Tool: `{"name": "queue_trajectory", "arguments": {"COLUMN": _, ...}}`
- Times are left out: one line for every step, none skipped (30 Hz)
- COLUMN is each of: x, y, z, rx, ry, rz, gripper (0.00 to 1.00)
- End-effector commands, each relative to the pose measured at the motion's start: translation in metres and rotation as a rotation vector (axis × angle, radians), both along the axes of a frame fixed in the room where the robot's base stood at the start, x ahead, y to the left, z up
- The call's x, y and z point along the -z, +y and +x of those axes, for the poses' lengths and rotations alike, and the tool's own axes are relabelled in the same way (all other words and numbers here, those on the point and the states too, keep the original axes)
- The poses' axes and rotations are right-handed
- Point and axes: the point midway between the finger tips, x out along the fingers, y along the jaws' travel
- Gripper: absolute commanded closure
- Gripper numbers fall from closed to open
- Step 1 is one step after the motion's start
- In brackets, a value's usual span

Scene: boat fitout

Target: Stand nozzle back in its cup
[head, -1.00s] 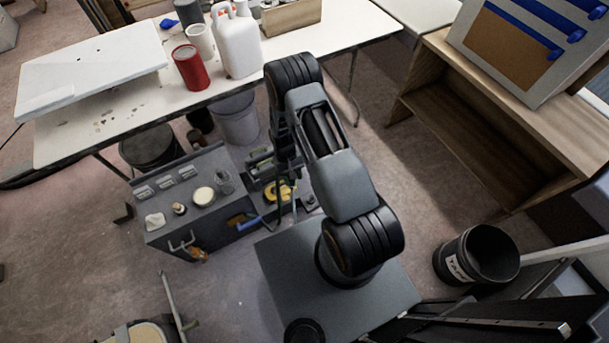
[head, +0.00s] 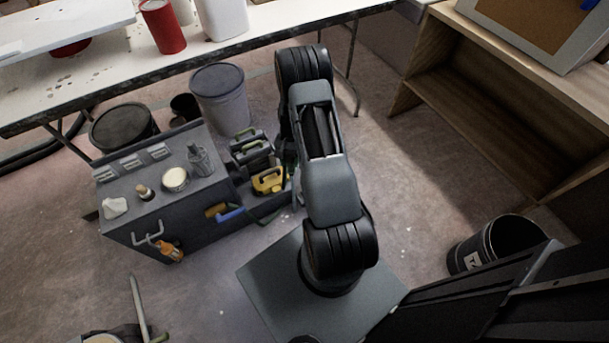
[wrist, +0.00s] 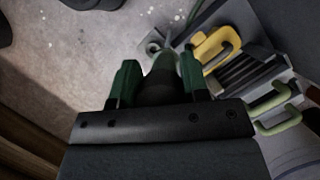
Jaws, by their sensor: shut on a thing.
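In the wrist view my gripper (wrist: 160,75) has its green fingers shut on a dark, tapered nozzle (wrist: 160,88). The nozzle's narrow end points away from the camera, toward the top of the picture. Just beyond it is a small grey ring-shaped thing (wrist: 153,46) that may be the cup. I cannot tell whether the nozzle touches it. In the head view my arm hides the nozzle and most of the gripper, beside the right end of the grey tool cart (head: 165,222).
Several small items, including a grey bottle (head: 197,160), sit on the cart top. A white workbench (head: 100,75) and a grey bucket (head: 220,97) are behind.

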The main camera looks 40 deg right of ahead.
Motion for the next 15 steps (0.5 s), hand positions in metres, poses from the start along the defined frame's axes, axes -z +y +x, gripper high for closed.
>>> {"name": "queue_trajectory", "arguments": {"x": 0.024, "y": -0.011, "z": -0.001, "rx": 0.054, "ry": -0.003, "rz": 0.001, "gripper": 0.85}}
{"name": "queue_trajectory", "arguments": {"x": 0.028, "y": -0.017, "z": -0.001, "rx": 0.081, "ry": -0.003, "rz": 0.002, "gripper": 0.85}}
{"name": "queue_trajectory", "arguments": {"x": 0.033, "y": -0.024, "z": -0.002, "rx": 0.115, "ry": -0.002, "rz": 0.002, "gripper": 0.85}}
{"name": "queue_trajectory", "arguments": {"x": 0.037, "y": -0.028, "z": -0.003, "rx": 0.139, "ry": -0.002, "rz": 0.004, "gripper": 0.85}}
{"name": "queue_trajectory", "arguments": {"x": 0.04, "y": -0.032, "z": -0.004, "rx": 0.161, "ry": -0.002, "rz": 0.005, "gripper": 0.85}}
{"name": "queue_trajectory", "arguments": {"x": 0.043, "y": -0.038, "z": -0.005, "rx": 0.188, "ry": -0.002, "rz": 0.007, "gripper": 0.85}}
{"name": "queue_trajectory", "arguments": {"x": 0.045, "y": -0.041, "z": -0.005, "rx": 0.206, "ry": -0.003, "rz": 0.007, "gripper": 0.85}}
{"name": "queue_trajectory", "arguments": {"x": 0.047, "y": -0.044, "z": -0.006, "rx": 0.223, "ry": -0.003, "rz": 0.008, "gripper": 0.85}}
{"name": "queue_trajectory", "arguments": {"x": 0.05, "y": -0.048, "z": -0.007, "rx": 0.242, "ry": -0.003, "rz": 0.009, "gripper": 0.85}}
{"name": "queue_trajectory", "arguments": {"x": 0.051, "y": -0.05, "z": -0.007, "rx": 0.254, "ry": -0.003, "rz": 0.01, "gripper": 0.85}}
{"name": "queue_trajectory", "arguments": {"x": 0.052, "y": -0.052, "z": -0.008, "rx": 0.263, "ry": -0.002, "rz": 0.011, "gripper": 0.85}}
{"name": "queue_trajectory", "arguments": {"x": 0.053, "y": -0.055, "z": -0.008, "rx": 0.276, "ry": -0.002, "rz": 0.012, "gripper": 0.85}}
{"name": "queue_trajectory", "arguments": {"x": 0.054, "y": -0.056, "z": -0.009, "rx": 0.283, "ry": -0.001, "rz": 0.012, "gripper": 0.85}}
{"name": "queue_trajectory", "arguments": {"x": 0.054, "y": -0.057, "z": -0.009, "rx": 0.29, "ry": -0.002, "rz": 0.013, "gripper": 0.85}}
{"name": "queue_trajectory", "arguments": {"x": 0.055, "y": -0.058, "z": -0.009, "rx": 0.296, "ry": -0.002, "rz": 0.014, "gripper": 0.85}}
